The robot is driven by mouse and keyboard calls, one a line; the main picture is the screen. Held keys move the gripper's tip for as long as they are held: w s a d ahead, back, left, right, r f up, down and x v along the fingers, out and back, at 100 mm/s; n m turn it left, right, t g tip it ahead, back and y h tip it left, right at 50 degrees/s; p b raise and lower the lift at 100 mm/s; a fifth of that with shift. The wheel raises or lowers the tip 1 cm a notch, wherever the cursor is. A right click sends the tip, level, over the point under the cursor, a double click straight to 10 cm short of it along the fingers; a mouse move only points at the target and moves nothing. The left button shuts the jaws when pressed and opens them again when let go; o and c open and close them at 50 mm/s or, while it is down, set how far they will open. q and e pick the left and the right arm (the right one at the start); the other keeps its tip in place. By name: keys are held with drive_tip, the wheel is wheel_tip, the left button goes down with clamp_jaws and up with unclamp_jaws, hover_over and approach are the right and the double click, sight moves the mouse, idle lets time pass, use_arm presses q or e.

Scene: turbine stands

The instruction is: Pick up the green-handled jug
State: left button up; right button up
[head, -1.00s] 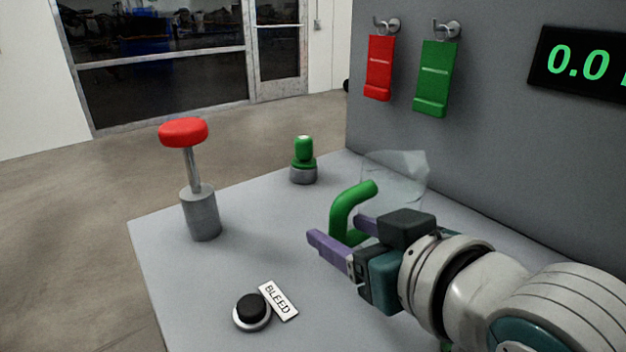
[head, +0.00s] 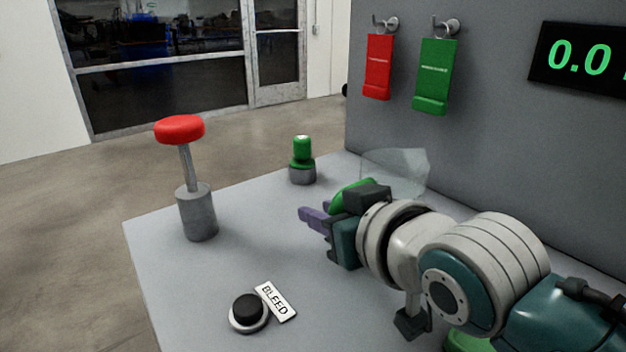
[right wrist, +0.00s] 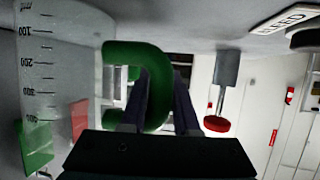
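The clear jug stands at the back right of the table in the head view (head: 396,170), partly hidden by my right arm. Its green handle (head: 350,192) faces left and shows just above my right gripper (head: 314,212). In the right wrist view the jug's marked wall (right wrist: 40,75) is at the left, upside down. The green handle (right wrist: 158,85) lies between the two fingers of my right gripper (right wrist: 162,85). These fingers look apart, on either side of the handle; whether they touch it is hard to see. My left gripper is out of view.
A red-topped plunger (head: 196,212) stands at the table's left. A green-topped knob (head: 302,163) is at the back edge. A black button (head: 249,307) with a BLEED label (head: 276,300) is in front. Red (head: 378,68) and green (head: 435,76) tags hang on the wall.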

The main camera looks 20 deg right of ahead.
clamp_jaws()
idle(0.9)
